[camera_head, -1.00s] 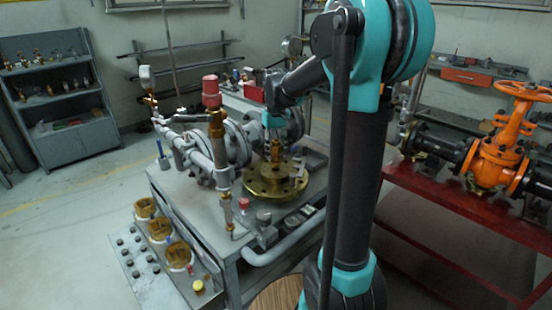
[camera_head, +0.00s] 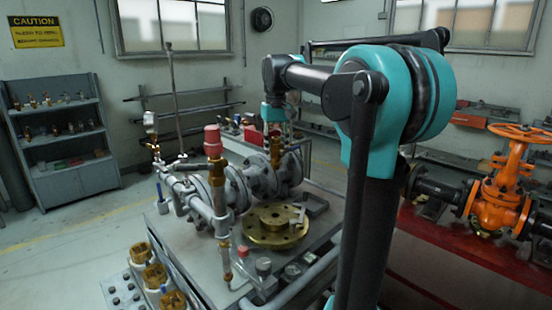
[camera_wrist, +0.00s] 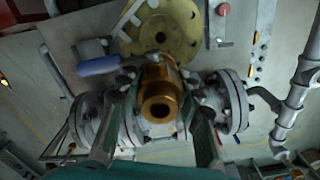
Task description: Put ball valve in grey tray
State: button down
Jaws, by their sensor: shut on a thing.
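The ball valve is a brass body (camera_wrist: 158,98) held between the fingers of my gripper (camera_wrist: 160,88) in the wrist view, its round open end facing the camera. A blue lever handle (camera_wrist: 104,65) shows just left of it and appears to belong to it. In the head view the brass valve (camera_head: 275,150) hangs under my gripper (camera_head: 275,135), above the work table and in front of the grey flanged pipe. My gripper is shut on the valve. I cannot make out a grey tray for certain in either view.
A brass flange disc (camera_head: 276,226) lies on the grey table, with a grey angled bracket (camera_head: 314,204) beside it. Grey flanged pipework (camera_head: 235,188) with a red-capped fitting (camera_head: 213,140) stands at the left. An orange gate valve (camera_head: 500,195) is on the red bench at right.

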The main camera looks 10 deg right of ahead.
aim_at(276, 138)
jog(key=shift+r, duration=1.95)
jog(key=shift+s, duration=0.1)
